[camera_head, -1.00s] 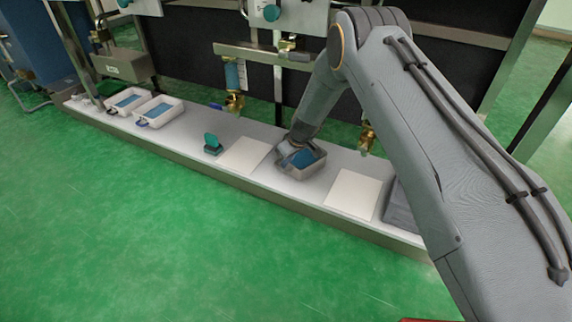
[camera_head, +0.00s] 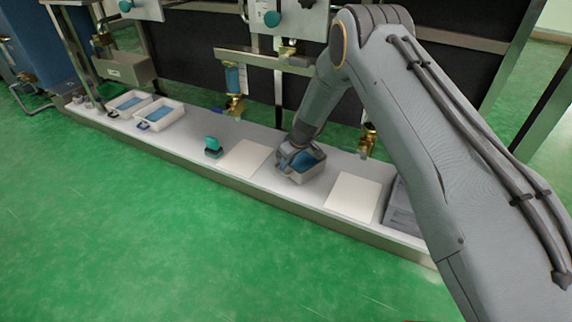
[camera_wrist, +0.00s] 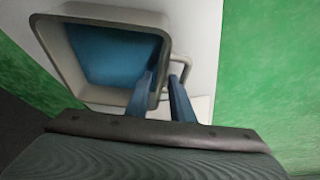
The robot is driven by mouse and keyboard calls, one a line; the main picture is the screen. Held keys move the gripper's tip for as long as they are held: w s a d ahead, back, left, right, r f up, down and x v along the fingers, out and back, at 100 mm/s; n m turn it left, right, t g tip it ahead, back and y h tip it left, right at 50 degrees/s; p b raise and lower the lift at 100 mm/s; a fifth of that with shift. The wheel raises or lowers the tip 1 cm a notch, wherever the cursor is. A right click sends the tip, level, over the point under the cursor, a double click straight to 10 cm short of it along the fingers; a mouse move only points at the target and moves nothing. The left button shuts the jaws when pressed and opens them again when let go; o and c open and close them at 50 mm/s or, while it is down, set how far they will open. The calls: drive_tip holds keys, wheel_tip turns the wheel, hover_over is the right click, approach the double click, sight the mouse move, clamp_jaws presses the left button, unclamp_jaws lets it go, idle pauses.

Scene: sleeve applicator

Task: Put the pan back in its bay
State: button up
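The pan (camera_head: 308,173) is a light grey tray with blue inside. In the head view it is on or just above the white shelf, between two pale square plates; I cannot tell if it touches. My gripper (camera_head: 290,157) is down at its left and back side, and the arm hides part of it. In the wrist view the pan (camera_wrist: 60,62) fills the upper left, with a loop handle (camera_wrist: 187,66) on its right side. My gripper's two blue fingers (camera_wrist: 162,76) reach the pan's right wall beside the handle, with a narrow gap between them. Their grip is unclear.
The white shelf (camera_head: 197,146) runs across the view. Pale plates lie left (camera_head: 245,159) and right (camera_head: 353,199) of the pan. Two other blue-filled trays (camera_head: 176,118) (camera_head: 118,112), a teal-topped item (camera_head: 213,146) and a grey block (camera_head: 400,212) also stand there. Brass fittings (camera_head: 235,104) hang above.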

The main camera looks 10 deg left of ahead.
drive_tip(key=p+v, duration=0.2)
drive_tip(key=v, duration=0.4)
idle(0.3)
